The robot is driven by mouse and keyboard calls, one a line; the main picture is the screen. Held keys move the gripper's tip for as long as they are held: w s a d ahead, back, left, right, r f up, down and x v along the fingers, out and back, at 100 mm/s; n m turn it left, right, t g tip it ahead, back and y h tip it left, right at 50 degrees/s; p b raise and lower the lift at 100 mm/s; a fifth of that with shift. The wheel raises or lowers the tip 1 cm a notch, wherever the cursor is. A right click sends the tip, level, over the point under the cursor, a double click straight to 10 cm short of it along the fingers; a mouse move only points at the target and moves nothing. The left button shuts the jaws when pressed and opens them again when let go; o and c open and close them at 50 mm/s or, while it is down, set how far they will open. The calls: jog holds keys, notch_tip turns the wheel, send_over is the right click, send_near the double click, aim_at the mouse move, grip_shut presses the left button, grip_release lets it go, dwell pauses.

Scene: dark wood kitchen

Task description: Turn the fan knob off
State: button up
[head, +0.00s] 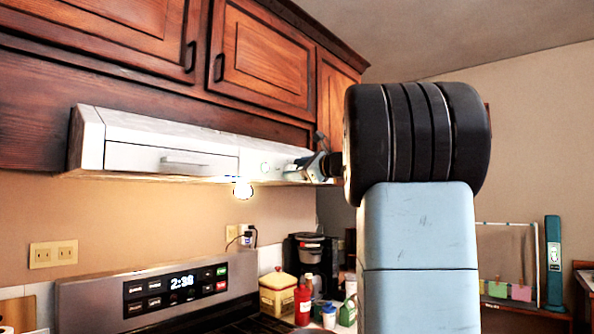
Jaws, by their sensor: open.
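The white range hood (172,140) hangs under the dark wood cabinets. A small round white fan knob (265,168) shows faintly on the right part of its front face. Its setting is too small to read. My gripper (297,169) is open at the right end of the hood front, just right of this knob. It is small in view and seems empty. I cannot tell whether it touches the hood, and it hides the hood's face behind it. My arm covers the right middle of the view.
Upper cabinets (265,62) sit directly above the hood. A lit bulb (242,188) hangs beneath it. The stove panel (165,290) is below. A coffee maker (309,258), a red bottle (302,303) and a yellow canister (278,293) stand on the counter right of the stove.

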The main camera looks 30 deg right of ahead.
jog(key=shift+c, duration=0.3)
jog(key=c, duration=0.9)
jog(key=shift+c, duration=0.2)
jog(key=n, duration=0.4)
jog(key=shift+a+f+n, duration=0.1)
jog(key=shift+a+n, duration=0.05)
jog(key=shift+n, duration=0.25)
jog(key=n, duration=0.5)
jog(key=shift+f, duration=0.15)
jog(key=o, duration=1)
